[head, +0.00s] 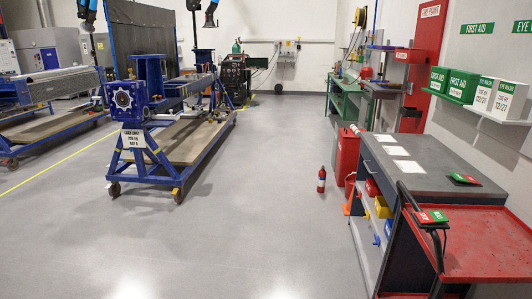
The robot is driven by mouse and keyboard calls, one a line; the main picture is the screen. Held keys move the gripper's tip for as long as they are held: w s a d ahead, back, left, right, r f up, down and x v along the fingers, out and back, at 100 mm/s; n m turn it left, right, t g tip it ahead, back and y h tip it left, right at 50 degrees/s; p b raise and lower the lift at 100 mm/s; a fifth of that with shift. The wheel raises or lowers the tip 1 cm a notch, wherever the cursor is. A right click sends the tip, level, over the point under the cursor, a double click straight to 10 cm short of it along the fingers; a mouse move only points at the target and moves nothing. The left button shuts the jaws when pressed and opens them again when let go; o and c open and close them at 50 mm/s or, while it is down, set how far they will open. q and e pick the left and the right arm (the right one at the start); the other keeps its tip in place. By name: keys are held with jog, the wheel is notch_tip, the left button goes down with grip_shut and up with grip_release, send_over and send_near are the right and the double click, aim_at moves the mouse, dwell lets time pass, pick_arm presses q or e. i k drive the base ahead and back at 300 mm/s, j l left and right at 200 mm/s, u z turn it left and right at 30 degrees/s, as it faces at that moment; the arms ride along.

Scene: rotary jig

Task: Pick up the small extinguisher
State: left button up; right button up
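The small extinguisher (321,181) is a red cylinder with a dark top. It stands upright on the open grey floor, right of the middle of the head view, a little left of a workbench. Nothing covers it. Neither of my grippers can be made out in this view.
A blue wheeled rotary jig (160,140) stands at left. A grey-topped workbench (425,175) and a red cart (490,235) stand at right. The central floor is clear.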

aim_at(321, 178)
jog(key=i+z, duration=0.15)
jog(key=i, duration=0.95)
jog(key=i+z, duration=0.15)
jog(key=i, duration=2.1)
jog(key=i+j+z, duration=0.1)
jog(key=i, duration=1.05)
